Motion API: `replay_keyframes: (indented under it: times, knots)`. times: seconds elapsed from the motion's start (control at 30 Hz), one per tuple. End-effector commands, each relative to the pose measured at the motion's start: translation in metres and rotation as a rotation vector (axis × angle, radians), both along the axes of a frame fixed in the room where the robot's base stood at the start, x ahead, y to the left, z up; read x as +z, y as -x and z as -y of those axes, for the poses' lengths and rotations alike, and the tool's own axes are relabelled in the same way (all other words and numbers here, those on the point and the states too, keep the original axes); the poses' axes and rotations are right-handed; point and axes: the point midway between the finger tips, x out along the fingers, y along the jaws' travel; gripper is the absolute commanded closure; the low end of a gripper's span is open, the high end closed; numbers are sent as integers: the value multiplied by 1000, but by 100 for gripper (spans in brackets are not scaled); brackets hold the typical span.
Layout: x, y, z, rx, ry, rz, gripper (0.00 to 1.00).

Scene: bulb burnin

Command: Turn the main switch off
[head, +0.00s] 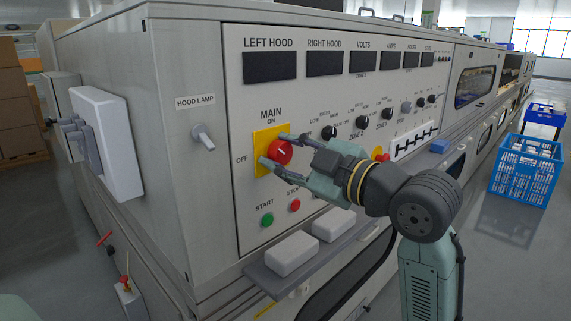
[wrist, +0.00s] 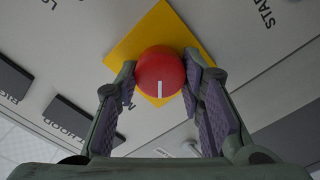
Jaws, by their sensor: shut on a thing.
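The main switch is a round red knob (head: 283,153) on a yellow plate (head: 262,137) on the panel, with ON printed above and OFF to the left. My gripper (head: 274,149) is shut on the knob, one finger at its upper side and one at its lower left. In the wrist view, my gripper's fingers (wrist: 160,74) flank the red knob (wrist: 160,70). Its white mark points to the plate's corner between the ON and OFF sides.
Green start (head: 266,220) and red stop (head: 295,205) buttons sit below the switch. The hood lamp switch (head: 204,138) is to its left. A shelf with two white blocks (head: 292,254) juts out below. A blue crate (head: 519,170) stands at right.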

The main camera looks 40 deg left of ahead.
Motion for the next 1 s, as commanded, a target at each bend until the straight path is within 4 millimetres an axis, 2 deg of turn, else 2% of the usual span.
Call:
replay_keyframes:
  times: [0.6, 1.0]
  knots:
    - [-4, 1, 0, 1, 44, 546, 92]
    - [-3, 1, 0, 1, 58, 729, 92]
